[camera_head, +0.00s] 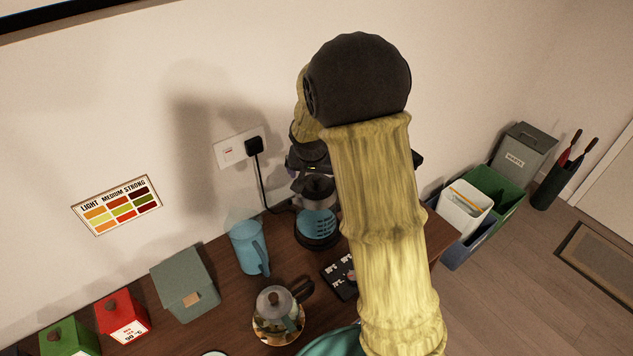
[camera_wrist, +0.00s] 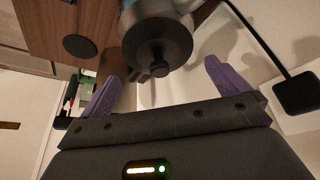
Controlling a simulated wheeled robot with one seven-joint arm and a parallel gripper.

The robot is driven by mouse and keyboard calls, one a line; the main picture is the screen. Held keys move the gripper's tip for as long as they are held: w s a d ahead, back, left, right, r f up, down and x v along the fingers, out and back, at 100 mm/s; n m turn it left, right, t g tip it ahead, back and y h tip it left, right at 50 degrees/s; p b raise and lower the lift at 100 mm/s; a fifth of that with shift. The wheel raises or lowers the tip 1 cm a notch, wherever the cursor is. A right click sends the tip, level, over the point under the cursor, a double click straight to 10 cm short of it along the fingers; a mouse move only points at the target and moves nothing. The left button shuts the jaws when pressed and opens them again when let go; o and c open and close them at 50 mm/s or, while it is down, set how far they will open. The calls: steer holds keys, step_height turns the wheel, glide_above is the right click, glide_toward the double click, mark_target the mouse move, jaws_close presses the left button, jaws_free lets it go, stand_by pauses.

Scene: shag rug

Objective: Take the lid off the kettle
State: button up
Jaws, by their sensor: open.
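The kettle (camera_head: 318,224) has a pale blue body and a dark top, and stands on the wooden counter near the wall. In the wrist view its round dark lid (camera_wrist: 157,42) with a small knob (camera_wrist: 160,69) faces me. The lid appears seated on the kettle. My gripper (camera_wrist: 163,80) is open, with purple fingers spread to either side of the knob. Nothing is between the fingers, and the knob appears just beyond them. I cannot tell the exact gap. In the head view my arm hides the fingers and part of the kettle's surroundings.
A black plug and cable (camera_head: 255,148) run down the wall beside the kettle. A blue jug (camera_head: 249,246), a glass pot (camera_head: 276,303), a black tray (camera_head: 341,276) and several coloured boxes (camera_head: 122,317) stand on the counter. Bins (camera_head: 463,208) stand on the floor at right.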

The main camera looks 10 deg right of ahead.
mark_target(316, 176)
steer(key=shift+x, duration=1.35)
steer(key=c, duration=0.8)
steer(key=shift+o, duration=0.2)
steer(key=shift+r, duration=0.1)
step_height(316, 176, up, 10)
steer(key=shift+b, duration=0.9)
steer(key=shift+w, duration=0.1)
